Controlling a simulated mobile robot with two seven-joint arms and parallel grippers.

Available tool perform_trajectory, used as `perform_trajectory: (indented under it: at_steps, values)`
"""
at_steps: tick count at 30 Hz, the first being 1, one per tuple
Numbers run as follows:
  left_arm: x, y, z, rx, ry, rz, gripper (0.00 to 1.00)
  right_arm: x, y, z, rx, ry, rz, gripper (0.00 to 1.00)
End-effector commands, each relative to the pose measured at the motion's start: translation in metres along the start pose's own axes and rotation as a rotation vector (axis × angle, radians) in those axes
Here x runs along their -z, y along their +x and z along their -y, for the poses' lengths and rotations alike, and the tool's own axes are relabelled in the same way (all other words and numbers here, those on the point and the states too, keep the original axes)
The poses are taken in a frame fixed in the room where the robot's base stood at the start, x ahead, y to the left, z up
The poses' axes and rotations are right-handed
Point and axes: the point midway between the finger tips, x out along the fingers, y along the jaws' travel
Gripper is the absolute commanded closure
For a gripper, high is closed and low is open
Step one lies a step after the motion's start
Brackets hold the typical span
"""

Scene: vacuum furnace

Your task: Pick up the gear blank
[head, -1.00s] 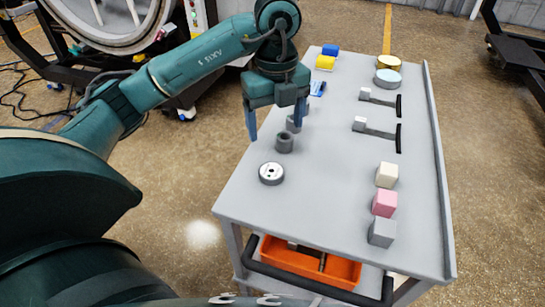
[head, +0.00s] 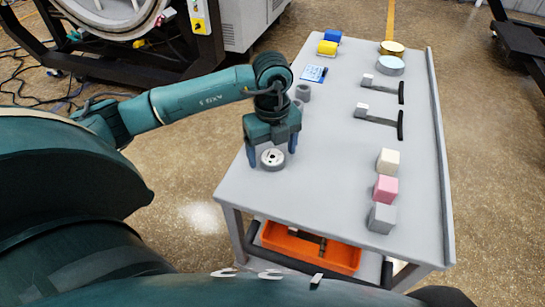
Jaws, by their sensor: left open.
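The gear blank (head: 273,160), a short grey metal disc with a small dark centre hole, lies flat near the left edge of the grey cart top (head: 335,190). My left gripper (head: 271,156) is open and points down over it. One finger shows on each side of the disc in the head view. The hand hides the far part of the disc's surroundings. I cannot tell whether the fingers touch it or how far down they reach. My right gripper is not in view.
Behind the hand stands a grey cylinder (head: 303,92), with another partly hidden. White (head: 388,161), pink (head: 385,188) and grey (head: 382,218) blocks line the right side. Two dark-handled tools (head: 382,121) lie farther back. An orange bin (head: 310,250) sits below. The cart's middle is clear.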

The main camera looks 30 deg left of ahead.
Motion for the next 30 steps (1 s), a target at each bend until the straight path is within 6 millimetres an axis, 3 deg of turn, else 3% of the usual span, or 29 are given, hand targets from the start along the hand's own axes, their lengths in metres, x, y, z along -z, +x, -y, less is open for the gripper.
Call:
perform_trajectory:
  at_steps: [10,30]
  values:
    - [0.0003,0.0084,0.0001,0.000,0.001,0.000,0.24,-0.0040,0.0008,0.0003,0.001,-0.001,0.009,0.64]
    - [0.0004,0.0078,0.0002,0.000,0.001,-0.001,0.79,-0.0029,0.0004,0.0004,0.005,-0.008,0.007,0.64]
